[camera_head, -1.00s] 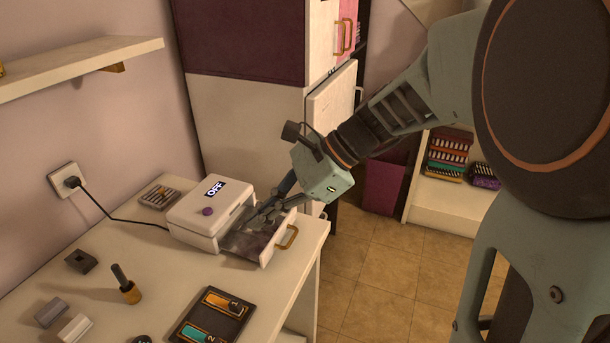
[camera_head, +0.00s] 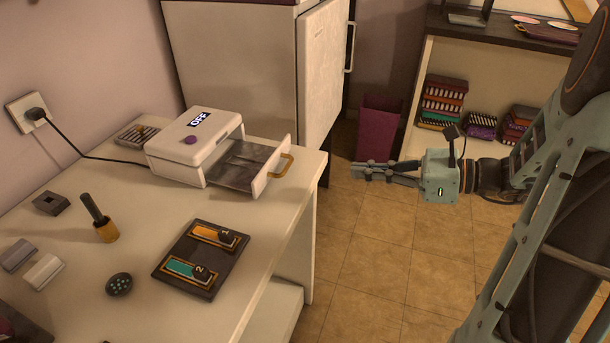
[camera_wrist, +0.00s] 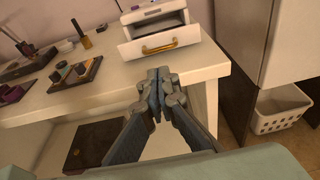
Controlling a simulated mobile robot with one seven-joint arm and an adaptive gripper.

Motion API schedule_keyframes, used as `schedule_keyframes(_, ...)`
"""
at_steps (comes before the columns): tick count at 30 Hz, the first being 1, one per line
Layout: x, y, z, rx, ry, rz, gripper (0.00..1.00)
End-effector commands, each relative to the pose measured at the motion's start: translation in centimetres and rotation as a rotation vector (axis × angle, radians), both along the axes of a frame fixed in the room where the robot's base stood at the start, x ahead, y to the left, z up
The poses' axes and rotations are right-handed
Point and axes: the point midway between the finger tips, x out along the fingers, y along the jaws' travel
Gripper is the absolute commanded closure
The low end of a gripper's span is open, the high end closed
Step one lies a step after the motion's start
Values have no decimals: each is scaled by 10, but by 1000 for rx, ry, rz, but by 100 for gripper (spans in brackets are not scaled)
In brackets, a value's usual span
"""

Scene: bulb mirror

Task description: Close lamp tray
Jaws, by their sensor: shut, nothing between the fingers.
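The white lamp box (camera_head: 195,142) stands on the white table, with an "OFF" display and a purple button on top. Its tray (camera_head: 262,172) is pulled out toward the table's right edge, and a brass handle (camera_head: 285,165) is on the tray's front. In the wrist view the tray front (camera_wrist: 165,44) and its handle (camera_wrist: 159,47) face me beyond my fingers. My gripper (camera_head: 358,171) is shut and empty, off the table to the right of the handle and apart from it. It also shows in the wrist view (camera_wrist: 158,75).
A black panel (camera_head: 203,258) with orange and teal slots lies on the table in front of the box. A black cord (camera_head: 90,150) runs from the box to the wall socket. A white cabinet (camera_head: 240,80) stands behind. The floor below my gripper is clear.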

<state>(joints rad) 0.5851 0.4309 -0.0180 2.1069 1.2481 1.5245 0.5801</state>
Motion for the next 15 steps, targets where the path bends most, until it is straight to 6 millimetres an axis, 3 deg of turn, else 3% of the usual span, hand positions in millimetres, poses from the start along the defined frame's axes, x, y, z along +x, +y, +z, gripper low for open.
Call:
schedule_keyframes(5,3,4,-4,14,-2,-10,100)
schedule_keyframes(15,25,65,-20,11,-1,-6,100)
